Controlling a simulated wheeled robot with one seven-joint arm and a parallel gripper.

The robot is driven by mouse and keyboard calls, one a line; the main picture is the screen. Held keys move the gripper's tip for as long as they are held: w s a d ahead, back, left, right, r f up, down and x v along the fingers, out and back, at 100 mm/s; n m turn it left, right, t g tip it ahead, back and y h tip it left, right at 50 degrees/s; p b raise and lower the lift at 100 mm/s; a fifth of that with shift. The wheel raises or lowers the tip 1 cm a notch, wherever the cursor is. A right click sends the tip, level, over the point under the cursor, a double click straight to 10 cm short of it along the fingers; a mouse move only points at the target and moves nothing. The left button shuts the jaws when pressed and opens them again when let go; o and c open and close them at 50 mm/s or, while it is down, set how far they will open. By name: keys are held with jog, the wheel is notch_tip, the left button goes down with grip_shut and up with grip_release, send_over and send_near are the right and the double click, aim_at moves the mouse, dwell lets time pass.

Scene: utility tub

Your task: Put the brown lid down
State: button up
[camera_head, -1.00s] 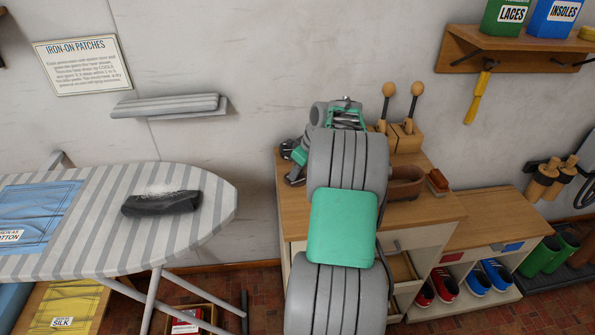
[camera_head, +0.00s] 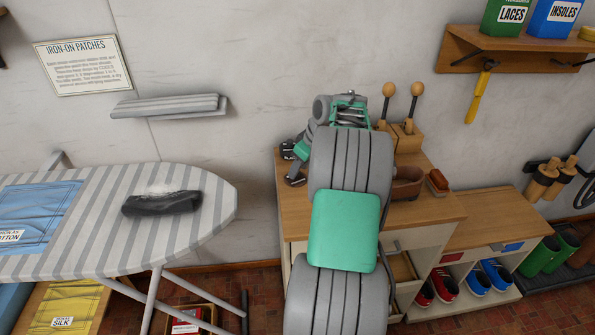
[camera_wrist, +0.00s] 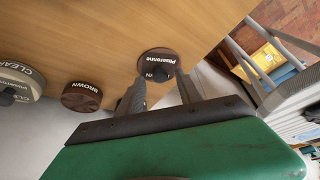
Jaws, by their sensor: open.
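A dark round lid (camera_wrist: 157,62) with white lettering, part of it "Piseronne", shows on the wooden bench top (camera_wrist: 110,30) in the wrist view. I take it for the brown lid. My gripper (camera_wrist: 158,82) is open, with one finger at each side of the lid's near edge. I cannot tell whether the fingers touch it. A round brown tin (camera_wrist: 82,96) marked "BROWN" stands to the left, apart from the lid. In the head view my gripper (camera_head: 294,170) is small at the bench's left end, and the lid cannot be made out there.
The ironing board (camera_head: 120,240) is left of the bench.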

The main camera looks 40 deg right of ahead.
jog(key=p+v, duration=0.1)
jog(key=v, duration=0.9)
